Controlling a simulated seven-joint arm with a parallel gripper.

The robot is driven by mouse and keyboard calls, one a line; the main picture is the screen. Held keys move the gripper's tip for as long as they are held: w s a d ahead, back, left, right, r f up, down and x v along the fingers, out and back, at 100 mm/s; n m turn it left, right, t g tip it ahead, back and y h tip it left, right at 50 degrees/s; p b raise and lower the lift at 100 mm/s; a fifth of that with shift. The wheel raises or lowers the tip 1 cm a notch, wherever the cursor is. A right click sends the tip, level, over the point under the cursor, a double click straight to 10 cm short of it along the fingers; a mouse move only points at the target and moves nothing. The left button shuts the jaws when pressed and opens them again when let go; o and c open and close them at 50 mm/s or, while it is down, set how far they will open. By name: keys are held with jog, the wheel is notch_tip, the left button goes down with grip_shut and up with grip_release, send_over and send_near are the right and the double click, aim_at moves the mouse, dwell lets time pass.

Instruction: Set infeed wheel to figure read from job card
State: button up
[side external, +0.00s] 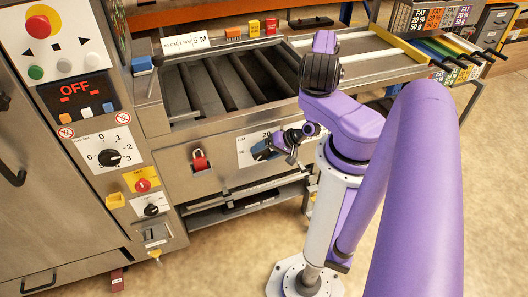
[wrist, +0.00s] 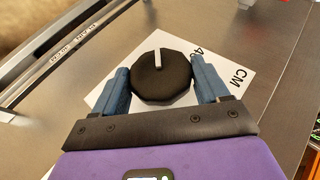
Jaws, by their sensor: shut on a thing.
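The infeed wheel is a round black knob (wrist: 163,82) with a white pointer line, on a white scale card (wrist: 262,58) in the wrist view. The pointer points to the top of that view. "40" and "CM" can be read on the card; its other figures are hidden. My gripper (wrist: 160,76) has its blue fingers shut on the knob's two sides. A white card (side external: 186,43) on the back ledge seems to read "80 CM / MIN" and "5 M".
A control column with an "OFF" display (side external: 75,88), a 0-to-6 dial (side external: 110,157) and a red switch (side external: 143,185) stands at left. The roller infeed (side external: 225,90) lies above.

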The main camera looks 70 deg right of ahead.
jog(key=t+y, duration=0.1)
jog(key=m+t+y, duration=0.1)
jog(key=t, duration=0.1)
jog(key=shift+s+d+f, duration=0.15)
jog(key=shift+d+f, duration=0.05)
jog(key=shift+f, duration=0.15)
jog(key=shift+f+m+t+y, duration=0.15)
jog(key=shift+m+t+y, duration=0.35)
jog(key=shift+t+y, duration=0.75)
jog(key=shift+t+h, duration=0.25)
jog(key=shift+t, duration=0.3)
jog(key=o, duration=1)
jog(key=v, duration=1.7)
jog(key=shift+s, duration=0.2)
jog(key=shift+d, duration=0.1)
